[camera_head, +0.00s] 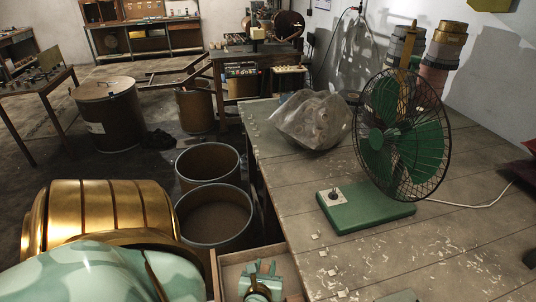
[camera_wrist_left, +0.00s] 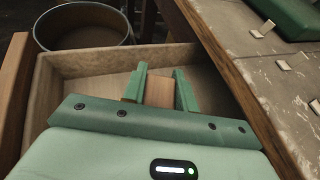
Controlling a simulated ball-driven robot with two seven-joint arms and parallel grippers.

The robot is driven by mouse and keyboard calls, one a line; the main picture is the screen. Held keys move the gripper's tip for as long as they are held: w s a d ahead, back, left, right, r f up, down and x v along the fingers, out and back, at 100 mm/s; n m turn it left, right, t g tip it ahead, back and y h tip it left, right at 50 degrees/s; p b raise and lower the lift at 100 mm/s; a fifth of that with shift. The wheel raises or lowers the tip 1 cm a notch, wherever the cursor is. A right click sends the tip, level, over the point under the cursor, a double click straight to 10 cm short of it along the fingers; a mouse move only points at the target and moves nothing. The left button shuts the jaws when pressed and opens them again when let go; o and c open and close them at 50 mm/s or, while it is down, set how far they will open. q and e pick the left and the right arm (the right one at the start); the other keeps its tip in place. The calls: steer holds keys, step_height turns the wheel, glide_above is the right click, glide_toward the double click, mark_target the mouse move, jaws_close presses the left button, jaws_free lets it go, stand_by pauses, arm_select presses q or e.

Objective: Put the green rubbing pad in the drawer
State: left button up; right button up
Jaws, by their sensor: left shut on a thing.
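The open drawer (camera_head: 231,259) is a shallow wooden tray beside the bench at the bottom middle of the head view. Its far wall also shows in the left wrist view (camera_wrist_left: 88,65). My left gripper (camera_head: 262,267) is over the drawer, with its green fingers (camera_wrist_left: 158,82) pointing into it. The fingers are shut on a small brown, wood-coloured block (camera_wrist_left: 158,94). No green face of a pad shows, so I cannot tell whether this block is the rubbing pad. Whether it touches the drawer floor is unclear.
A worn bench (camera_head: 290,190) borders the drawer on the right, with a green-based fan (camera_head: 365,208) and a clear plastic bag (camera_head: 312,120) on it. Open drums (camera_head: 215,240) stand just beyond the drawer. The drawer floor around the fingers looks clear.

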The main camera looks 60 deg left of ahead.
mark_target(265, 272)
arm_select(q)
steer(key=shift+w+a+f, duration=0.3)
steer(key=shift+a+f, duration=0.05)
steer(key=shift+f, duration=0.2)
steer(key=shift+w+a+f+b, duration=0.1)
steer(key=shift+f+b, duration=0.45)
steer(key=shift+f, duration=0.35)
steer(key=shift+w+a+f+b, duration=0.1)
steer(key=shift+f+b, duration=0.45)
steer(key=shift+f, duration=0.3)
steer(key=shift+s, duration=0.1)
steer(key=shift+f, duration=0.15)
steer(key=o, duration=1)
steer(key=shift+c, duration=0.2)
steer(key=shift+s+d+r, duration=0.2)
steer(key=shift+d+r, duration=0.1)
steer(key=shift+r, duration=0.05)
steer(key=p+v, duration=0.3)
steer(key=v, duration=0.8)
steer(key=shift+d+r, duration=0.1)
